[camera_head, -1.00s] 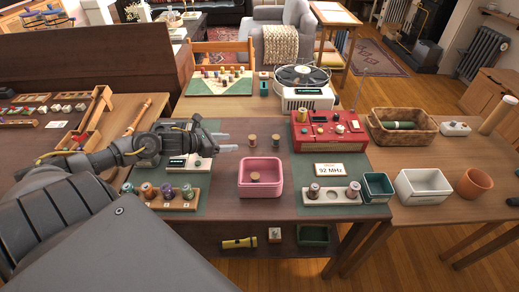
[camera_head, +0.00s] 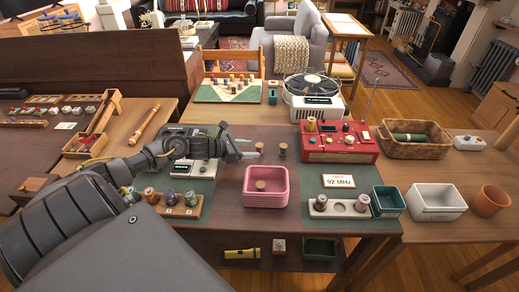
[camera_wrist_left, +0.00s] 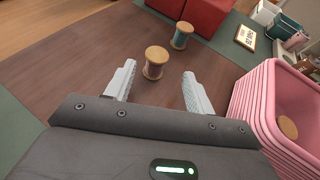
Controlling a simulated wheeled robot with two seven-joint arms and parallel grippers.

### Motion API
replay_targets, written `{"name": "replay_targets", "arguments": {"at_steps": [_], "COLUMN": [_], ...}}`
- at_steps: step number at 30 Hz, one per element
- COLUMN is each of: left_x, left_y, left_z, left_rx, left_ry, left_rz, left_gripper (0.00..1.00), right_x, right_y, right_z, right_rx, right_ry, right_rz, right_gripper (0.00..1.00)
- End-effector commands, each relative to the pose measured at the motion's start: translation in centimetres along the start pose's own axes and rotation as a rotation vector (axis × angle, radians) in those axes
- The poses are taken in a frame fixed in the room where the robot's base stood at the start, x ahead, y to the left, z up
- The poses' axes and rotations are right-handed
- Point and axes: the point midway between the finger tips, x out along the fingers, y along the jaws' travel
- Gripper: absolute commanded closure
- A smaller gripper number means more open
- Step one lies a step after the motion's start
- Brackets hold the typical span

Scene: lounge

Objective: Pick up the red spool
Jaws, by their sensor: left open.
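A small wooden spool with dull reddish thread (camera_wrist_left: 155,62) stands upright on the dark table. It lies between and just ahead of my left gripper's open fingers (camera_wrist_left: 159,70), with nothing held. In the head view this spool (camera_head: 260,149) is right at the fingertips of my left gripper (camera_head: 252,148), which reaches in from the left. A second spool, with teal thread (camera_wrist_left: 181,36), stands just beyond it; it shows to the right in the head view (camera_head: 283,150). My right gripper is not in view.
A pink bin (camera_head: 265,200) with a spool inside stands close in front. A red radio (camera_head: 338,156) is behind right. A wooden rack of several spools (camera_head: 186,211) is at left, a pale rack (camera_head: 338,213) at right. Bare table lies around the two standing spools.

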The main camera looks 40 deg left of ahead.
Motion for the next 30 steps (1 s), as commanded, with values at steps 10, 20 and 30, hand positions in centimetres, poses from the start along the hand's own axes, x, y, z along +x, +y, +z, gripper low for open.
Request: {"name": "replay_targets", "arguments": {"at_steps": [10,20,30], "left_x": [3.4,5.2,5.2], "left_y": [0.7,0.7,0.7], "left_z": [0.2,-0.2,-0.1], "left_rx": [-0.005,0.000,0.001], "left_ry": [-0.003,0.001,0.001], "left_rz": [0.001,0.001,0.001], "left_gripper": [0.46,0.46,0.77], "right_x": [-1.2,-1.2,-1.2], "right_y": [-0.6,-1.3,-1.3], "right_z": [0.2,0.6,0.3], "right_rx": [0.002,0.004,0.004], "right_ry": [-0.005,-0.011,-0.005], "right_rz": [-0.009,-0.018,-0.017], "right_gripper": [0.64,0.64,0.64]}}
